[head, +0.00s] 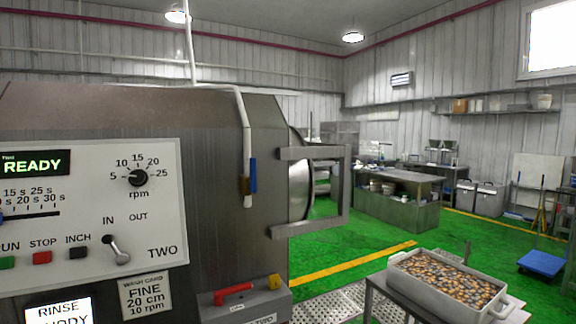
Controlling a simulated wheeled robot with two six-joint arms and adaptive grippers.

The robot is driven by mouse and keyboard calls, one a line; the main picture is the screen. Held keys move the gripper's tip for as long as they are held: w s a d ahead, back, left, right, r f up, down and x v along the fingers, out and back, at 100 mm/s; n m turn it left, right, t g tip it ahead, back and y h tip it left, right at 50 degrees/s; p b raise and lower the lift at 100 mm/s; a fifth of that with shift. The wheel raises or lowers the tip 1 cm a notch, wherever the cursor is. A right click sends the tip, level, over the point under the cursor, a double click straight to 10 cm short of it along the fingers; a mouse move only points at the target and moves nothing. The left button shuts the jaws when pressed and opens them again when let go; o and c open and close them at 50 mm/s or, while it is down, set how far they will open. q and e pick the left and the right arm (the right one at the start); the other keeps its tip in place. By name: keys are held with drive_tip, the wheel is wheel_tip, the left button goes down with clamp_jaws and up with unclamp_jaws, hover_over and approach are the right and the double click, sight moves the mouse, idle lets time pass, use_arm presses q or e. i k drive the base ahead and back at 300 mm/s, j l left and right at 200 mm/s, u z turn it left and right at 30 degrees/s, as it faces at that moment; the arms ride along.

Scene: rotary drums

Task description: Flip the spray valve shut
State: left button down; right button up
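A white pipe (246,115) comes down the front of the large steel drum housing (225,130). Near its lower end is a small valve with a brass-coloured body (246,185) and a blue lever (253,174). The lever stands upright, roughly in line with the pipe. The pipe's short open end (247,201) is below the valve; I cannot make out any water coming from it. Neither of my grippers is in view, and nothing is touching the valve.
A control panel (85,215) with a knob, buttons and a toggle switch is at left. Below the pipe a grey box (250,304) carries a red handle (233,290). A square steel frame (346,190) juts out right of the drum. A tray (408,272) of small pieces stands at lower right.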

sight(252, 186)
drive_tip(key=i+l, duration=0.45)
drive_tip(key=i, duration=0.2)
drive_tip(key=i+l, duration=0.5)
drive_tip(key=i, duration=0.15)
